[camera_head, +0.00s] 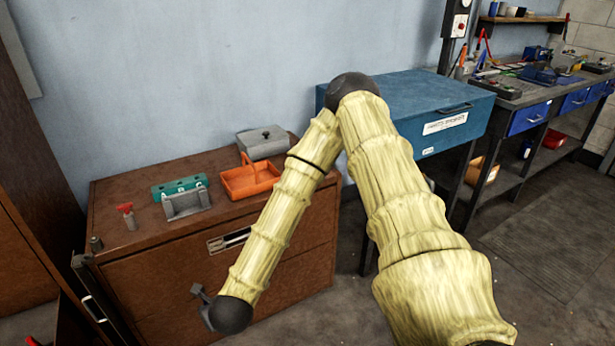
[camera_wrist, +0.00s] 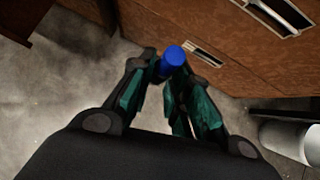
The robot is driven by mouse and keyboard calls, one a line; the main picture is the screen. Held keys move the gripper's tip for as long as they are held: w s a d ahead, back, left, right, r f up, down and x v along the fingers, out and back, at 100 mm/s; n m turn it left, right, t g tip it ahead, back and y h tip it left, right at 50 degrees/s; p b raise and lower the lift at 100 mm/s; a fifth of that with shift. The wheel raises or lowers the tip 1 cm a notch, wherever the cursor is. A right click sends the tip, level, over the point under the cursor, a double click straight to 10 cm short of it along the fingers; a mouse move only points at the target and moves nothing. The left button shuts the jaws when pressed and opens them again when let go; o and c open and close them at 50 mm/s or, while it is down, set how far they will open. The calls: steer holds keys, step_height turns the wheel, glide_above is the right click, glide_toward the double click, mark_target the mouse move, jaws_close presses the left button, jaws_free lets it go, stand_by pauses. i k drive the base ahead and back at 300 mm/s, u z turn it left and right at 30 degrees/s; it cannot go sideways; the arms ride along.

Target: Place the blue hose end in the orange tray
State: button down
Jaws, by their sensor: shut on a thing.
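The blue hose end (camera_wrist: 173,58) shows in the wrist view as a short blue cylinder between the fingertips of my gripper (camera_wrist: 170,68). My gripper is shut on it, and the fingers hide its lower part. The orange tray (camera_head: 262,187) sits on top of the brown cabinet in the head view and looks empty, with a handle at its back. In the head view my gripper (camera_head: 200,292) is small at the end of my arm, low in front of the cabinet and below the tray's level. The hose end cannot be made out there.
On the brown cabinet (camera_head: 150,245) stand a grey lidded box (camera_head: 262,141), a teal holder (camera_head: 180,187), a grey bracket (camera_head: 187,205) and a red-topped item (camera_head: 127,216). A blue chest (camera_head: 420,105) stands to the right. A pale cylinder (camera_wrist: 292,140) lies at the right in the wrist view.

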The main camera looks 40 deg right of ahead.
mark_target(263, 179)
steer(key=z, duration=3.2)
steer(key=k, duration=1.4)
steer(key=u, duration=1.55)
steer(key=i, duration=0.95)
